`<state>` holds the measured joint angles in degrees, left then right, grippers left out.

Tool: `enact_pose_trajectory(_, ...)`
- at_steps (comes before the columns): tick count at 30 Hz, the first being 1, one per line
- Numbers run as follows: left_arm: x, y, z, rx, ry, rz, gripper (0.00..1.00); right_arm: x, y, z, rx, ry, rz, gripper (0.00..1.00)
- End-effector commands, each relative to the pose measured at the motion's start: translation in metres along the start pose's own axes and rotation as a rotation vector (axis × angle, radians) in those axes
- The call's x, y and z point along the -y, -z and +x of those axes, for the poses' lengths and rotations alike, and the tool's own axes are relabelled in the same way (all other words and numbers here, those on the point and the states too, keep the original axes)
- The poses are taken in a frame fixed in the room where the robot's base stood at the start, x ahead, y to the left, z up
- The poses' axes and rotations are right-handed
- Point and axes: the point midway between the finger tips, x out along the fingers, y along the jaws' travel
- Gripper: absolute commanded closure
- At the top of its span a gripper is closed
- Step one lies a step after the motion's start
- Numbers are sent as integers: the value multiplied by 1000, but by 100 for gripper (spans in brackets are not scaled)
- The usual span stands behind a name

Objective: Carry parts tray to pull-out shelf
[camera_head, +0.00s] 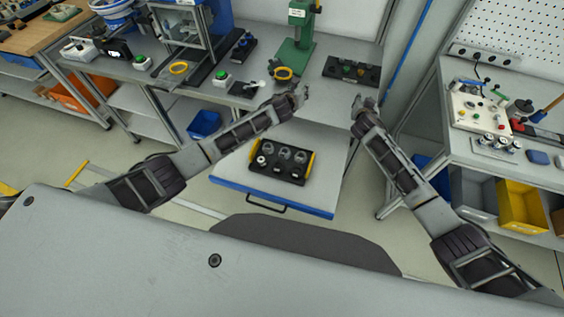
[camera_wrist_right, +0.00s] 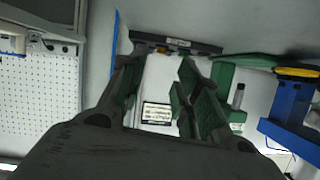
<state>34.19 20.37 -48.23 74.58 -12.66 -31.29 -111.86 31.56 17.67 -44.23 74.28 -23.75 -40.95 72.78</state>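The parts tray (camera_head: 276,176) is black with yellow ends and holds several round parts. It lies flat on the pull-out shelf (camera_head: 325,185), a grey board with a blue front edge and a dark handle, drawn out below the bench. My left gripper (camera_head: 302,94) is above and beyond the tray, apart from it; its fingers are too small to read. My right gripper (camera_head: 363,102) is up to the right of the tray, also apart from it. In the right wrist view its fingers (camera_wrist_right: 158,95) stand apart with nothing between them.
The bench (camera_head: 215,85) behind carries a green press (camera_head: 297,45), a black strip with buttons (camera_head: 352,71) and yellow rings. A blue bin (camera_head: 204,124) sits below it. At right, a second bench (camera_head: 500,162) has a control box and a yellow bin (camera_head: 521,205) underneath.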

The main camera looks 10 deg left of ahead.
Motion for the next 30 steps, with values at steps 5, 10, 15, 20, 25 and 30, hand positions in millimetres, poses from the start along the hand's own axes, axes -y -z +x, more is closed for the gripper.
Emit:
enact_pose_trajectory(5,0,0,0,0,0,0,68,0,0,-5,0,0,1,67)
enact_pose_trajectory(10,0,0,0,0,0,0,68,0,-1,-14,1,0,0,67)
enact_pose_trajectory(15,0,0,0,0,0,0,68,0,-1,-26,1,0,1,67)
enact_pose_trajectory(20,0,0,0,0,0,0,68,0,-1,-38,1,0,0,67)
enact_pose_trajectory(25,0,0,0,0,0,0,68,0,-1,-52,1,0,0,67)
enact_pose_trajectory(30,0,0,0,0,0,0,68,0,-1,-66,1,0,1,67)
